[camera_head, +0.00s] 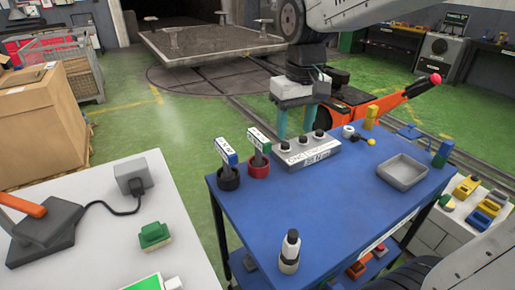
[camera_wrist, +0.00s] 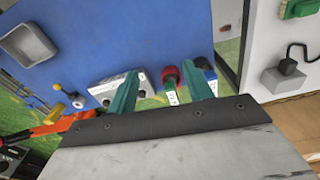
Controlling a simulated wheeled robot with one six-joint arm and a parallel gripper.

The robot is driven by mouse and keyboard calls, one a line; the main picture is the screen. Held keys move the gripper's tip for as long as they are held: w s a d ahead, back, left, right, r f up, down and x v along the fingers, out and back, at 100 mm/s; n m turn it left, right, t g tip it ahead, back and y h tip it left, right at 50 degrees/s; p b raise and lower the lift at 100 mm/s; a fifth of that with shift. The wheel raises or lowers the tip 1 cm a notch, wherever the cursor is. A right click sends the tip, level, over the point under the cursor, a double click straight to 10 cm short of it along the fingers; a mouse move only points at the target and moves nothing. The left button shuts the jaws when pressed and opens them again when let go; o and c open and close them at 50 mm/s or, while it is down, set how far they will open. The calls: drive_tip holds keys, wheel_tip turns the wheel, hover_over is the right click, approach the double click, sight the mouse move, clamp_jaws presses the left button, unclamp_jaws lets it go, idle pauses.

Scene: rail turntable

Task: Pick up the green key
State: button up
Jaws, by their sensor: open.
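The green key (camera_head: 259,139), with a green and white tag, stands upright in a red round holder (camera_head: 258,167) near the far left edge of the blue table. In the wrist view its tag (camera_wrist: 171,97) and the red holder (camera_wrist: 170,73) appear between my fingers, nearer the right one. A blue-tagged key (camera_head: 227,151) stands beside it to the left in a dark holder (camera_head: 228,180). My gripper (camera_head: 296,130), with teal fingers, is open and empty, pointing down beyond the green key and to its right; it also shows in the wrist view (camera_wrist: 160,74).
A grey switch box (camera_head: 308,151) with black knobs sits right of the keys. The blue table (camera_head: 325,205) also holds a grey tray (camera_head: 402,172) and a white bottle (camera_head: 290,252). A white table (camera_head: 95,200) is at left. The blue table's middle is clear.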

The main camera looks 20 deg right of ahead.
drive_tip(key=w+a+f, duration=0.1)
drive_tip(key=w+f, duration=0.3)
drive_tip(key=w, duration=0.7)
drive_tip(key=n, duration=0.1)
hover_over(258, 144)
drive_tip(key=w+d, duration=0.1)
drive_tip(key=w, duration=0.1)
drive_tip(key=shift+g, duration=0.3)
wheel_tip(258, 144, down, 5)
drive_tip(key=shift+w+r, duration=0.1)
drive_tip(key=shift+w+f, duration=0.15)
drive_tip(key=shift+f, duration=0.2)
wheel_tip(258, 144, down, 7)
drive_tip(key=shift+f, duration=0.1)
clamp_jaws()
